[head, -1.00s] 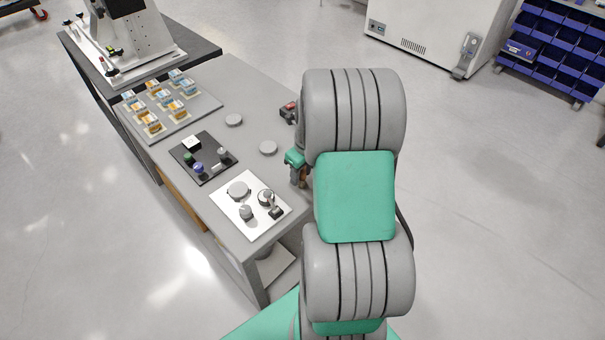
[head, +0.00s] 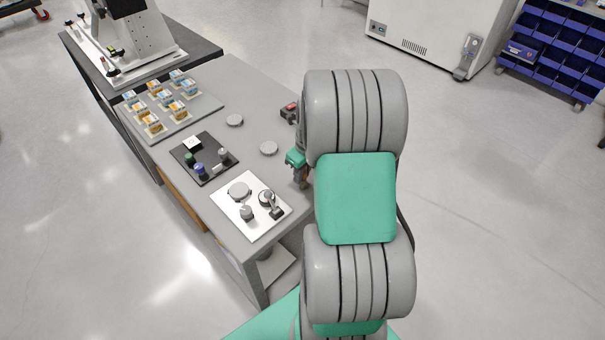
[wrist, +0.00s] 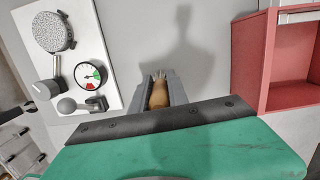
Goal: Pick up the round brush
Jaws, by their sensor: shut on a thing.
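The round brush (wrist: 159,96) has a brown, wood-like rounded body and pale bristle tips pointing up in the wrist view. My gripper (wrist: 162,77) is shut on it, with one grey finger on each side. Part of the brush is hidden by the dark bar and green body of my gripper. In the head view my green gripper (head: 296,158) is over the right edge of the grey table, and a brown bit of the brush (head: 304,178) shows beside my arm. I cannot tell whether the brush touches the table.
A white panel (head: 232,217) with a round disc, gauge and knobs lies at the table's near end. A dark panel (head: 213,172) with knobs and a tray (head: 180,122) of small boxes lie beyond. A red open box (wrist: 250,65) stands right of my gripper in the wrist view.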

